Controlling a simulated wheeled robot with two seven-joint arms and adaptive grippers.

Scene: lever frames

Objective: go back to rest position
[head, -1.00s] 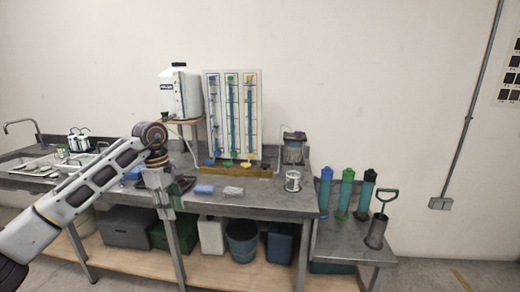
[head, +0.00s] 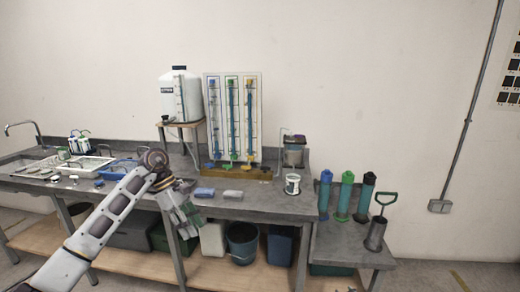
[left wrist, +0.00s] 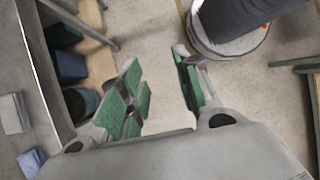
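My left gripper (head: 186,217) is in front of the workbench's front edge in the head view, its fingers pointing down. In the left wrist view its two green-padded fingers (left wrist: 160,90) are spread apart with only floor between them, so it is open and empty. The grey workbench (head: 255,205) runs along the wall, and its edge also shows at the left of the left wrist view. My right gripper is not in view in either picture.
A blue sponge (head: 205,192) and a grey block (head: 232,194) lie near the bench's front edge. A white tank (head: 180,95) and a board with three coloured tubes (head: 232,120) stand behind. A low side table (head: 345,240) holds several cylinders. Floor is open in front.

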